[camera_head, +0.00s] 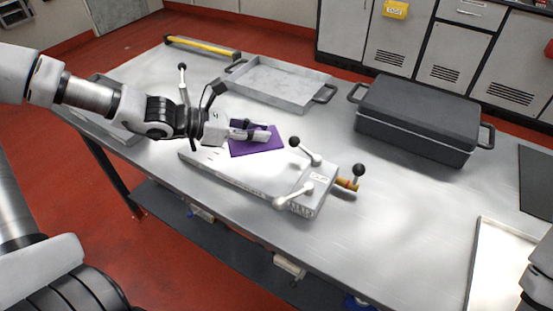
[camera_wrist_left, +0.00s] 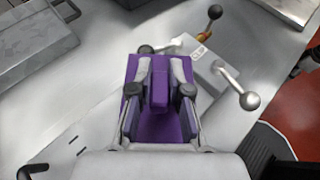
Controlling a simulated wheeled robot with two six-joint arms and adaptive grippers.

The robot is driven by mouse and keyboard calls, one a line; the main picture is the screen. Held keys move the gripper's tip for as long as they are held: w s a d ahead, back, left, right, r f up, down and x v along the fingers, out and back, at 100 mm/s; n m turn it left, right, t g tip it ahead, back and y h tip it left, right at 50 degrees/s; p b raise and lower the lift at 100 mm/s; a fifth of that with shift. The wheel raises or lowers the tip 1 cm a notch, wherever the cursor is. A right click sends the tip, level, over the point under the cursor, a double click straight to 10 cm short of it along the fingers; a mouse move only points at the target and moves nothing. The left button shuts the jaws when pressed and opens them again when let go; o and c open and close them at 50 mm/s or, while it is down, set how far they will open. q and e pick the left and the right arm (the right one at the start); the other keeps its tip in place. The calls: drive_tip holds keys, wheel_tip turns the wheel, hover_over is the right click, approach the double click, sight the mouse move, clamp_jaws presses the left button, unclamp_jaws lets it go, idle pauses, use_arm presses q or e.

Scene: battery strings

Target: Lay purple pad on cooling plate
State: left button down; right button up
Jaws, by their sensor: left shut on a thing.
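The purple pad (camera_head: 262,144) is a flat sheet with a raised grip block on top. My left gripper (camera_head: 262,132) is shut on that block, and the left wrist view shows the block between the two fingers (camera_wrist_left: 159,92). The cooling plate (camera_head: 230,180) is a long light-grey slab on the table, with ball-ended levers at its right end. The pad is over the plate's far middle part and roughly level. I cannot tell whether it touches the plate. The left arm and gripper hide part of the plate. My right gripper is not in view.
A grey metal tray (camera_head: 322,104) stands behind the plate. A dark lidded case (camera_head: 415,115) stands at the right. A yellow-barred tool (camera_head: 200,46) lies at the back. A shallow tray (camera_head: 483,262) is at front right. The table (camera_head: 400,215) is clear right of the plate.

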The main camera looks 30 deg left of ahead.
use_arm(q)
drive_tip(key=b, duration=0.2)
hover_over(255, 171)
drive_tip(key=f, duration=0.5)
drive_tip(key=shift+s+a+f, duration=0.15)
drive_tip(key=shift+a, duration=0.2)
drive_tip(key=f, duration=0.4)
drive_tip(key=shift+w+d+f+b, duration=0.1)
drive_tip(key=shift+w+d+b, duration=0.2)
drive_tip(key=shift+d+b, duration=0.1)
drive_tip(key=shift+f, duration=0.1)
drive_tip(key=shift+s+a, duration=0.1)
drive_tip(key=shift+a, duration=0.1)
drive_tip(key=shift+d+f, duration=0.1)
drive_tip(key=shift+f, duration=0.1)
drive_tip(key=c, duration=1.1)
unclamp_jaws()
drive_tip(key=shift+r, duration=0.1)
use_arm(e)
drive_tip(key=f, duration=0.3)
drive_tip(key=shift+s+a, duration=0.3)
